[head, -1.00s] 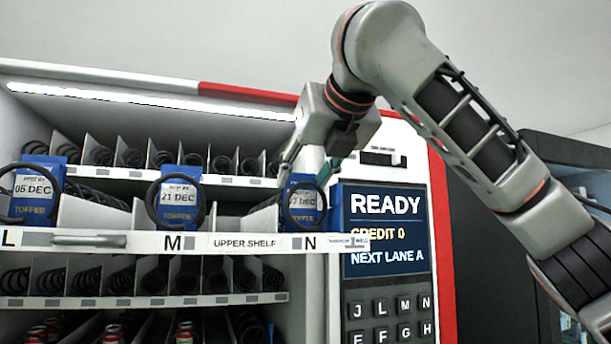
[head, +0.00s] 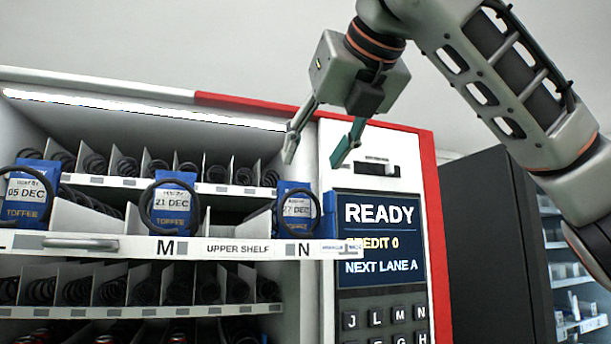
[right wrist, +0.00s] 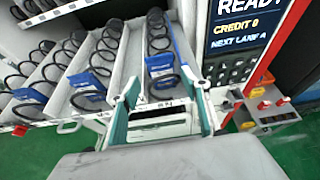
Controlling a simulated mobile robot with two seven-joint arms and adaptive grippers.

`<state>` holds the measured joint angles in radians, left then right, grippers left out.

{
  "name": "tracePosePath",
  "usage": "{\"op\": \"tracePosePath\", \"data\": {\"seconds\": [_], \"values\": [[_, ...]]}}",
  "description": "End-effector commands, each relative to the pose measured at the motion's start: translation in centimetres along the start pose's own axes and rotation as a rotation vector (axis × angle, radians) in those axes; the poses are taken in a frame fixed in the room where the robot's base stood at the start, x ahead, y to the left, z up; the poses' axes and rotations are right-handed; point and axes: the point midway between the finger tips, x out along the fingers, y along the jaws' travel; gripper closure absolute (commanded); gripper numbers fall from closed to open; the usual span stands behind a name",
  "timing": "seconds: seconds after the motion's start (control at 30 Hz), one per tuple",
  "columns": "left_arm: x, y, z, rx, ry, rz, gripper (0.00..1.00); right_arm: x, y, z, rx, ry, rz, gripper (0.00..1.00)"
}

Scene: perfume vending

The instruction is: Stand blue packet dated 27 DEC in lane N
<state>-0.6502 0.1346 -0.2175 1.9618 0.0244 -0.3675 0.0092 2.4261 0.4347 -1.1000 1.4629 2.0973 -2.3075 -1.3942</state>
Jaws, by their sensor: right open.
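The blue packet dated 27 DEC (head: 297,222) stands upright at the front of lane N (head: 304,250), behind the black coil's front ring. Its first digit is partly hidden by the ring. In the right wrist view a blue packet (right wrist: 160,68) stands in the lane ahead of the fingers. My right gripper (head: 315,155) is open and empty, above the packet and clear of it. Its two fingers (right wrist: 164,108) are spread apart in the right wrist view. My left gripper is not in view.
Blue packets dated 21 DEC (head: 174,222) and 05 DEC (head: 24,213) stand in the lanes to the left. The pulled-out upper shelf has a front rail (head: 130,246) with a handle. The READY display (head: 380,240) and keypad are to the right.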

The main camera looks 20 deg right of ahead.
Motion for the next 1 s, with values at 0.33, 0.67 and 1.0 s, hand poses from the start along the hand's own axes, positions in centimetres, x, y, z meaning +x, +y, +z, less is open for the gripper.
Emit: {"op": "tracePosePath", "data": {"seconds": [0.33,0.67,1.0], "values": [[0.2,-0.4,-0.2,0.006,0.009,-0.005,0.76,-3.6,0.0,0.0,0.001,0.000,-0.001,0.53],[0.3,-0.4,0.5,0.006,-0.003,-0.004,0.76,-3.7,0.0,0.0,0.001,0.001,0.000,0.53],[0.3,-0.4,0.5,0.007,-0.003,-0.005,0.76,-3.7,0.0,0.0,0.001,0.000,0.000,0.53]]}}
